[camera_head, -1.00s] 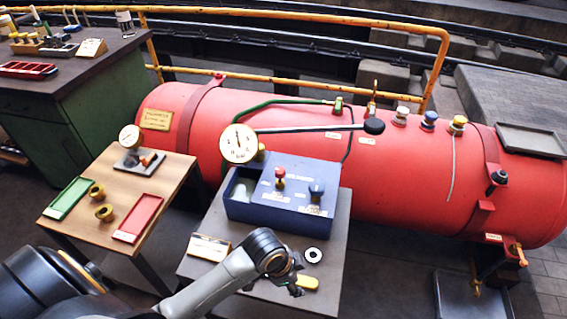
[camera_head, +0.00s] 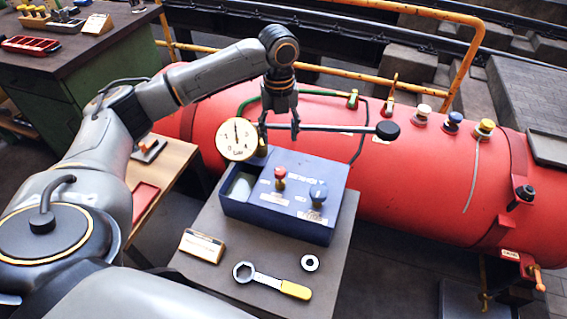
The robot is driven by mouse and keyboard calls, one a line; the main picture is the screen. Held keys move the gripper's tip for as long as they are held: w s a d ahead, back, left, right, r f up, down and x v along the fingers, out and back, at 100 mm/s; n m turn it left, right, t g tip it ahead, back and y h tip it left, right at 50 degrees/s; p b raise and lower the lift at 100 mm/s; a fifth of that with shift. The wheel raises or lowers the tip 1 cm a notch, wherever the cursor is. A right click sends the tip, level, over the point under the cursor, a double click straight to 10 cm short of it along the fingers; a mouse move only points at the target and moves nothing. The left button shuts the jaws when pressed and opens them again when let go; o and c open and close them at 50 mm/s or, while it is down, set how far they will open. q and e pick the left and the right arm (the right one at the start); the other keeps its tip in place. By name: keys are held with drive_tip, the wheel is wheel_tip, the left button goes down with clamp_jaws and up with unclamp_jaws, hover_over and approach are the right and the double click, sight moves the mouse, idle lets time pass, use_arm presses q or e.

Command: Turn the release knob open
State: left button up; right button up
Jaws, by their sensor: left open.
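A blue box (camera_head: 318,227) stands on a grey stand. On its top are a red knob (camera_head: 280,175) at left and a blue knob (camera_head: 318,192) at right, both upright. Their labels are too small to read, so I cannot tell which one is the release knob. My left gripper (camera_head: 279,133) is open and empty, pointing down above and behind the box. In the picture it overlaps the black-ended lever (camera_head: 345,128); I cannot tell whether they touch. My right gripper is not in view.
A round gauge (camera_head: 237,139) stands at the box's back left. A yellow-handled ring spanner (camera_head: 272,281), a ring (camera_head: 310,263) and a small sign (camera_head: 202,245) lie on the stand in front. The red tank (camera_head: 420,190) fills the space behind.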

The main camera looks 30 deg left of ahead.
sight(280, 170)
use_arm(q)
wheel_tip(280, 170, down, 14)
drive_tip(key=shift+r, duration=0.25)
idle(0.3)
